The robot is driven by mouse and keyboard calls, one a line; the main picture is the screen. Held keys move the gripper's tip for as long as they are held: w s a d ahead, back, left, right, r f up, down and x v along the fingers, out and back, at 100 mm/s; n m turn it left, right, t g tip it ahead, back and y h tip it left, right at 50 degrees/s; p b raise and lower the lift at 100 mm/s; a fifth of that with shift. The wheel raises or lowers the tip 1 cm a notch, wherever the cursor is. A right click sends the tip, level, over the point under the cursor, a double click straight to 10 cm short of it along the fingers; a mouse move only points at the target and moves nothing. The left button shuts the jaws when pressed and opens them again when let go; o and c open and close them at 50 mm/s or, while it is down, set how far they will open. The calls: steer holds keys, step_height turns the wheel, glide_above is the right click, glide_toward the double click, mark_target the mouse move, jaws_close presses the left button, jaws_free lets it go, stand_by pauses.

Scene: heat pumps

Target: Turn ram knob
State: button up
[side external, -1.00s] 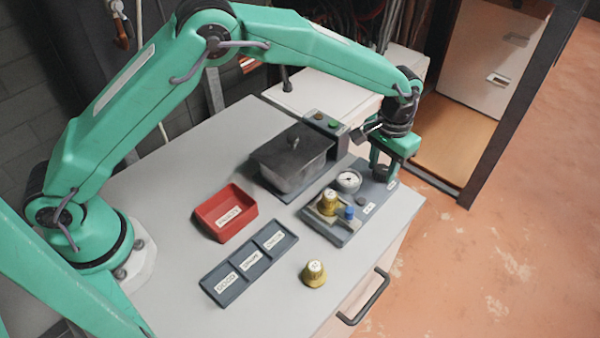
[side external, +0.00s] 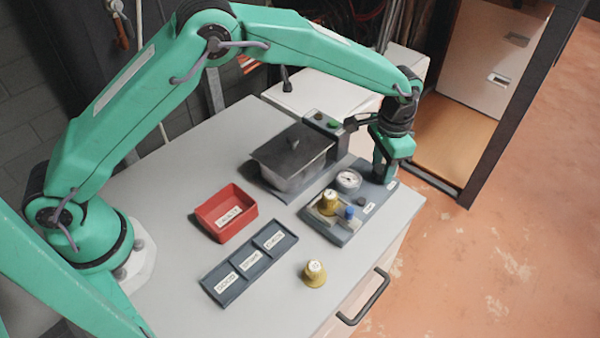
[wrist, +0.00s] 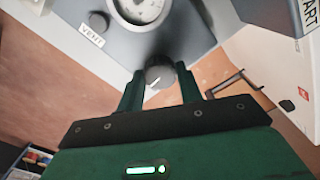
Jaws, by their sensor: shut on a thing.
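The ram knob (wrist: 157,73), dark and round with a white pointer line, stands near the edge of the grey panel (wrist: 190,42). My gripper (wrist: 160,82) is shut on it, one green finger on each side in the wrist view. In the side view my gripper (side external: 383,180) points down at the panel's far right end and hides the knob. The knob's own label cannot be seen in the wrist view.
A pressure gauge (side external: 348,181), a dark vent knob (wrist: 98,21), a brass part (side external: 328,203) and a blue knob (side external: 350,213) share the panel. A lidded metal pot (side external: 291,160), red bin (side external: 226,212), labelled tray (side external: 249,263) and loose brass part (side external: 314,274) stand nearby.

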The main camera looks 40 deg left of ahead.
mark_target(382, 168)
steer(key=shift+r, duration=0.1)
steer(key=o, duration=1)
steer(key=shift+r, duration=3.9)
